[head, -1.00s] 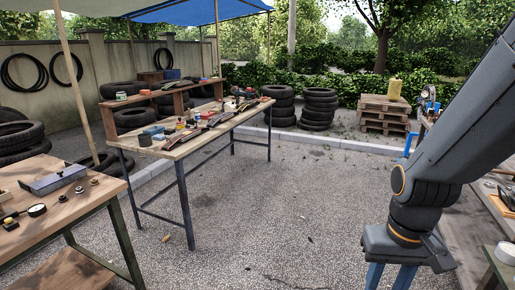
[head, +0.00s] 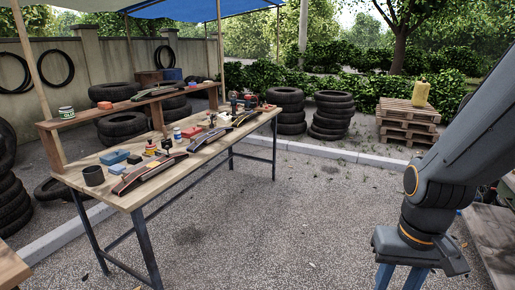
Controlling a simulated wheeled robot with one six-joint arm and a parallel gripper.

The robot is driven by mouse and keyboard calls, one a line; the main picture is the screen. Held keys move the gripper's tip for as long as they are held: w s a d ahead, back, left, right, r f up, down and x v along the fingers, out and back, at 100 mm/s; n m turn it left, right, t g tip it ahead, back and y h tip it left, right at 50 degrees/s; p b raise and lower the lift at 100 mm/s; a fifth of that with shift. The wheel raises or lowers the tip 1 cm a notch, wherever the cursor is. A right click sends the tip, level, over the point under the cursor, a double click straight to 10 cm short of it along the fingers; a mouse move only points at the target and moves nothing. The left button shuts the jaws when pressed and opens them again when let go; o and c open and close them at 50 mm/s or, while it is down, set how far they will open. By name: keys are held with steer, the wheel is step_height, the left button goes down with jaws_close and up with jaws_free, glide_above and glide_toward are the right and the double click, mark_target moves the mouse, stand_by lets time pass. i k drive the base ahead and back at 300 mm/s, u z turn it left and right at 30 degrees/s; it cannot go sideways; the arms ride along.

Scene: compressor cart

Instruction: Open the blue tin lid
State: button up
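My gripper (head: 401,280) hangs at the lower right, pointing down, with its two blue fingers set apart. The fingertips are cut off by the bottom edge, and I see nothing between the fingers. It is over the gravel side, well away from the workbench. I cannot clearly pick out a blue tin with a lid. On the wooden workbench (head: 138,199) are a flat blue block (head: 114,157) and a small blue-and-white can (head: 177,134); both are too small to tell more.
Tyre stacks (head: 332,115) and pallets (head: 408,122) stand behind. Open gravel (head: 265,225) lies between bench and arm.

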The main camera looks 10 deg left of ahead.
mark_target(111, 158)
steer(key=i, duration=2.15)
steer(key=u, duration=2.95)
steer(key=i, duration=1.65)
steer(key=u, duration=0.05)
